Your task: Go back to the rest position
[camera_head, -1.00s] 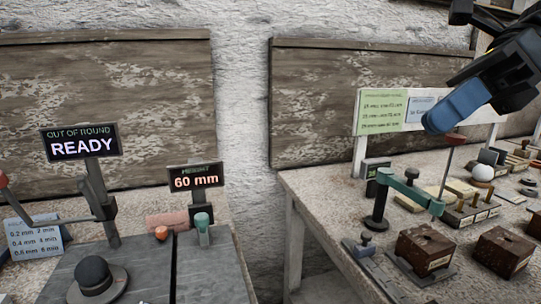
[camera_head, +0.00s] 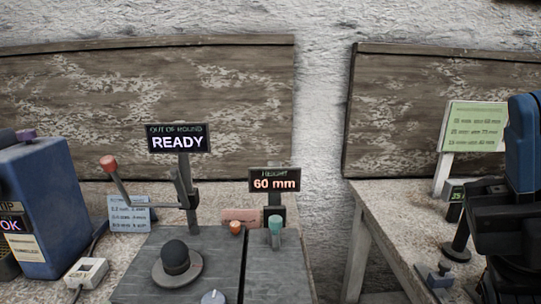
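Part of my arm, blue above and black below, stands at the right edge of the head view. My gripper's fingers do not show, so I cannot see whether it holds anything. A station with a sign reading OUT OF ROUND, READY (camera_head: 178,139) stands left of centre. A dark, hat-shaped piece (camera_head: 177,262) sits on its grey top. A smaller sign reading HEIGHT, 60 mm (camera_head: 274,180) stands to its right. No plaster sphere can be made out in this view.
A blue box (camera_head: 42,205) with an OK display stands at the left. A red-tipped lever (camera_head: 109,163) rises beside the station. A gap separates this bench from the right table (camera_head: 385,212). A green card (camera_head: 476,127) stands there, and my arm hides much of that table.

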